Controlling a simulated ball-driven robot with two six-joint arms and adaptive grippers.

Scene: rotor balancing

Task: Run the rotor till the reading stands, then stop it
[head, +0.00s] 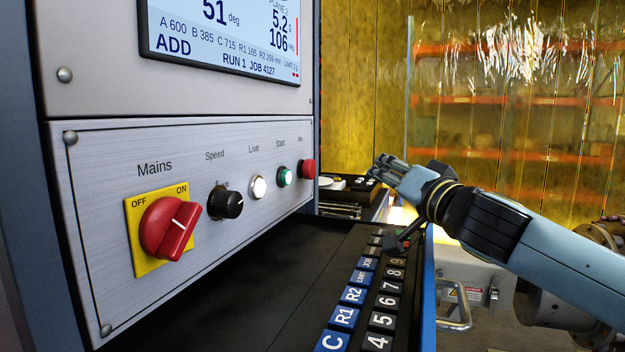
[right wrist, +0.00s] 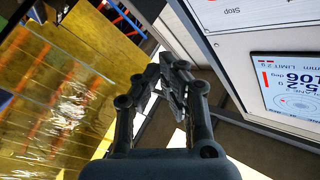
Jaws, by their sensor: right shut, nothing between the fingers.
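The balancer's display (head: 225,35) shows "51 deg", "ADD", "5.2", "106" and "RUN 1 JOB 4127"; its upper part is cut off. It shows upside down in the right wrist view (right wrist: 293,85). On the panel below, the Live lamp (head: 258,187) is lit white, left of the green Start button (head: 285,177) and red Stop button (head: 308,169). The red Mains switch (head: 167,228) and black Speed knob (head: 225,203) sit further left. My right gripper (head: 380,167) is shut and empty, to the right of the Stop button and apart from it. My left gripper and the rotor are not seen.
A keypad (head: 372,300) with blue and black keys lies on the dark shelf (head: 230,290) below the panel. A tray with small parts (head: 345,185) stands behind my right gripper. A yellow see-through curtain (head: 500,60) hangs at the back, with orange shelving behind it.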

